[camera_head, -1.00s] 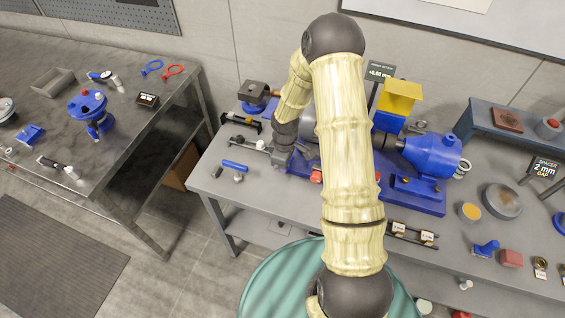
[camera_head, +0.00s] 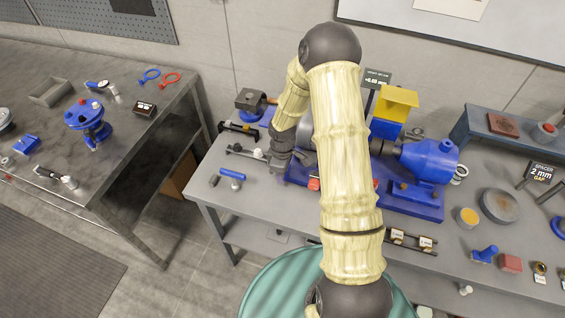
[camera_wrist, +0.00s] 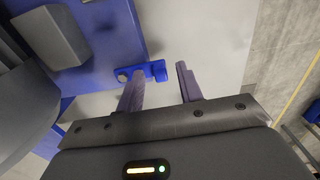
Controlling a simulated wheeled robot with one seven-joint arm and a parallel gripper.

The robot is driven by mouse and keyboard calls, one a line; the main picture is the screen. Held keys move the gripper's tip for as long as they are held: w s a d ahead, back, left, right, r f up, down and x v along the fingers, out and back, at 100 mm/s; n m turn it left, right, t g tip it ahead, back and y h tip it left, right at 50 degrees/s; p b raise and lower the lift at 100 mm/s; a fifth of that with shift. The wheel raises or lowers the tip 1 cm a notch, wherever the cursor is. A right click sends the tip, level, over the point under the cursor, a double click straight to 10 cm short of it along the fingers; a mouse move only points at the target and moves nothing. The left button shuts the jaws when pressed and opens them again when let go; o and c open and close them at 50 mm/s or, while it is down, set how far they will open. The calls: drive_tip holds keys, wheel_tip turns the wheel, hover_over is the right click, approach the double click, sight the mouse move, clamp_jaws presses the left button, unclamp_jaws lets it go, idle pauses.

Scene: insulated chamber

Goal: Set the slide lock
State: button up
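A small blue bracket with a grey round head (camera_wrist: 143,72) sits by the edge of a blue base plate (camera_wrist: 100,50) in the wrist view; it looks like the slide lock, but no label confirms it. My gripper (camera_wrist: 160,80) is open, its two dark fingers apart with the bracket just beyond and between their tips. No contact is clear. In the head view my gripper (camera_head: 280,160) points down at the left end of the blue machine base (camera_head: 410,205). My arm hides the middle of the machine, and the lock cannot be made out there.
A blue rod (camera_head: 232,173) and small parts lie on the grey bench left of my gripper. A dark rail fixture (camera_head: 240,130) stands behind them. A blue pump-like body (camera_head: 430,160) and a yellow block (camera_head: 398,101) stand right of my arm. A separate workbench (camera_head: 120,150) is at left.

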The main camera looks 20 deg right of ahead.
wheel_tip(320, 180, up, 17)
drive_tip(key=b, duration=0.1)
drive_tip(key=shift+r, duration=0.15)
idle(0.6)
drive_tip(key=s+a+r+m+t, duration=0.2)
drive_tip(key=s+r+m, duration=0.1)
drive_tip(key=s+m, duration=0.8)
drive_tip(key=s, duration=0.4)
drive_tip(key=shift+s+r+t, duration=0.15)
drive_tip(key=shift+s+t, duration=0.15)
drive_tip(key=shift+s, duration=0.1)
drive_tip(key=shift+a, duration=0.1)
drive_tip(key=shift+w, duration=0.1)
